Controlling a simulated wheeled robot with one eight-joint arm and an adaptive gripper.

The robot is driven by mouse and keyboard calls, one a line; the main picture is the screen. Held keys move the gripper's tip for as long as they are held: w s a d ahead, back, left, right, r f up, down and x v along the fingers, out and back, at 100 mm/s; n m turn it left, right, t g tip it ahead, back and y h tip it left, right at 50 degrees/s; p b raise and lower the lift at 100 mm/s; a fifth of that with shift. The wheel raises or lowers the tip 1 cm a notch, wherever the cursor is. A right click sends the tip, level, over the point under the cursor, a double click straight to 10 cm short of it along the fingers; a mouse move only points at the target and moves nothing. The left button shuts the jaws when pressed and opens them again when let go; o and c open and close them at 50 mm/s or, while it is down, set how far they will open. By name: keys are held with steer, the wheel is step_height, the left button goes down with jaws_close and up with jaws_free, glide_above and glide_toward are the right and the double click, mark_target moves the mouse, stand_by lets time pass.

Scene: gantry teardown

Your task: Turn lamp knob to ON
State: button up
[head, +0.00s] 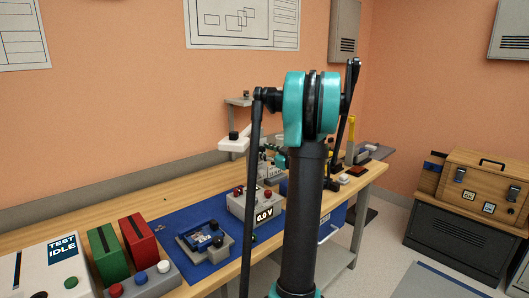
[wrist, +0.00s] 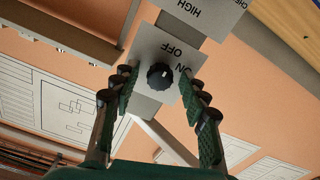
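The black lamp knob (wrist: 160,76) sits on a light grey plate (wrist: 148,50) in the wrist view, with OFF and ON printed beside it. A small pale mark shows on the knob, but I cannot tell for sure which label it points to. My gripper (wrist: 157,82) is open, with one finger on each side of the knob and visible gaps to it. I cannot tell how far the fingertips are from the plate. In the head view my arm hides most of the gripper.
A second plate marked HIGH (wrist: 190,12) adjoins the knob plate. In the head view, the bench carries a blue mat (head: 185,222), a meter reading 0.0 V (head: 262,213), a green block (head: 107,253), a red block (head: 138,240) and a TEST IDLE box (head: 45,270).

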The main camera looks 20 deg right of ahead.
jaws_close()
steer(key=m, duration=0.5)
steer(key=shift+m, duration=0.4)
steer(key=m, duration=0.6)
stand_by(0.5)
steer(key=shift+o, duration=0.8)
jaws_free()
steer(key=shift+d, duration=0.1)
